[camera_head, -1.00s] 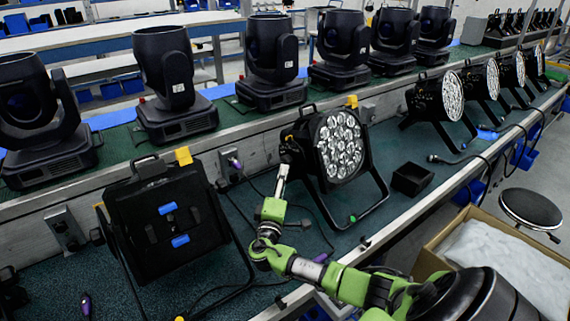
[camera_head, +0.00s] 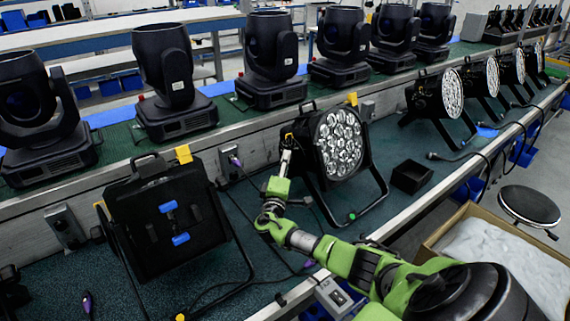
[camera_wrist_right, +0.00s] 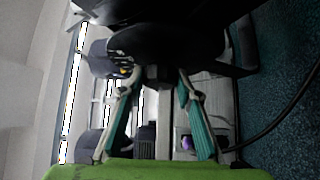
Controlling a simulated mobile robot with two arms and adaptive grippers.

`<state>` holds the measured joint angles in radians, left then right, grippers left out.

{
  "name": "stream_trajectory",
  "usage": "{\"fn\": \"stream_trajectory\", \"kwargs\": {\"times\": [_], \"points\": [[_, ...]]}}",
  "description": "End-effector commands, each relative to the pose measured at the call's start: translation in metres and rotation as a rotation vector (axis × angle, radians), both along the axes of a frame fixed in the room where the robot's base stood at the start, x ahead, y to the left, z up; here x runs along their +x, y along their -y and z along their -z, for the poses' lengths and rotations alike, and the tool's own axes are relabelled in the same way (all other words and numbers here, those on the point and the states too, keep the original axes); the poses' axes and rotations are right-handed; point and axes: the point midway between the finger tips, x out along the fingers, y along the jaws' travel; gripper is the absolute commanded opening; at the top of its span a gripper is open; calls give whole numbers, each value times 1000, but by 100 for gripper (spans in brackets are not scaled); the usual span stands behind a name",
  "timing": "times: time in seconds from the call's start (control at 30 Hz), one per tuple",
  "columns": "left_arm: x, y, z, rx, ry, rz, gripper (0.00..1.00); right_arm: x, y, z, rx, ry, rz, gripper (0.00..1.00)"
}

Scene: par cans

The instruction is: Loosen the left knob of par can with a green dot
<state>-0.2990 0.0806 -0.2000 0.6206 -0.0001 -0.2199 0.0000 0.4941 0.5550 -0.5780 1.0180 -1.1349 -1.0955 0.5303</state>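The par can with a green dot (camera_head: 340,145) stands in the middle of the bench, its lit-lens face turned right. The green dot (camera_head: 351,216) is on the foot of its stand. My right gripper (camera_head: 287,143) reaches up to the can's left side, where the left knob is mostly hidden in the head view. In the right wrist view, a small dark knob (camera_wrist_right: 158,75) lies between the tips of my two open fingers, with gaps visible on both sides. The can's dark body fills the top of that view. My left gripper is not in view.
Another par can (camera_head: 165,225) with blue clips stands at the left, close to my right arm. A small black box (camera_head: 411,177) sits to the right of the dotted can. Moving-head lights line the raised shelf behind. Cables lie on the bench.

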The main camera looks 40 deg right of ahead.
Motion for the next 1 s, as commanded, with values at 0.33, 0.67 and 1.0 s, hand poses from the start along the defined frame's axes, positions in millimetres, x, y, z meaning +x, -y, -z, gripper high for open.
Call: {"fn": "stream_trajectory", "kwargs": {"times": [0.33, 0.67, 1.0], "points": [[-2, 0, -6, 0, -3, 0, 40, 0, 0, -2, 4, -21, 0, 10], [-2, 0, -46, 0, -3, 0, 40, -1, 0, -10, 15, -200, -1, 10], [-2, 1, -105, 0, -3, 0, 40, 1, -1, -16, 35, -515, 0, 10]]}}
